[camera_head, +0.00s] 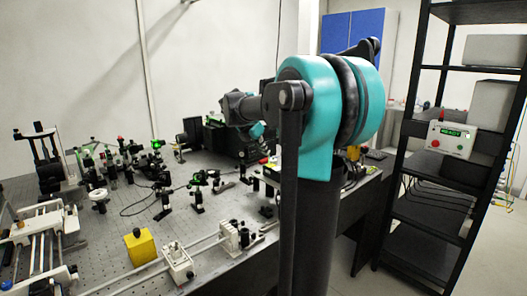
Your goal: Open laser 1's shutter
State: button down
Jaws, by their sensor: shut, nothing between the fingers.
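I cannot tell which device is laser 1, and no shutter can be made out at this size. A large black housing (218,137) stands at the back of the optical table, partly behind my arm. My arm reaches left from its teal joint over the back of the table. My gripper cannot be made out; the far end of the arm is small, dark and partly hidden. A green glow (157,144) shows on a mount at the back middle of the table.
The perforated optical table (110,240) carries several small optic mounts. A yellow block (140,248) and a white rail assembly (40,235) stand in front. At right, a black shelf rack (416,210) holds a white control box (451,140) with a green display and red button.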

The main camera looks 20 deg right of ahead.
jog(key=shift+w+d+r+g+y, duration=0.2)
jog(key=shift+d+g+y, duration=0.1)
jog(key=shift+d+y, duration=0.3)
jog(key=shift+w+d+r+g+y, duration=0.1)
jog(key=shift+w+d+g+y, duration=0.1)
jog(key=shift+d+g+y, duration=0.3)
jog(key=shift+w+d+r+g+y, duration=0.15)
jog(key=shift+d+y, duration=0.1)
jog(key=shift+y, duration=0.45)
jog(key=d+y, duration=0.1)
jog(key=w+d+f+g+y, duration=0.1)
jog(key=d, duration=0.1)
jog(key=d+y, duration=0.1)
jog(key=shift+w+d+f+m+y, duration=0.15)
jog(key=shift+w+f+m+y, duration=0.15)
jog(key=shift+w+y, duration=0.1)
jog(key=shift+s+a+f, duration=0.3)
jog(key=shift+a+f, duration=0.05)
jog(key=shift+a, duration=0.3)
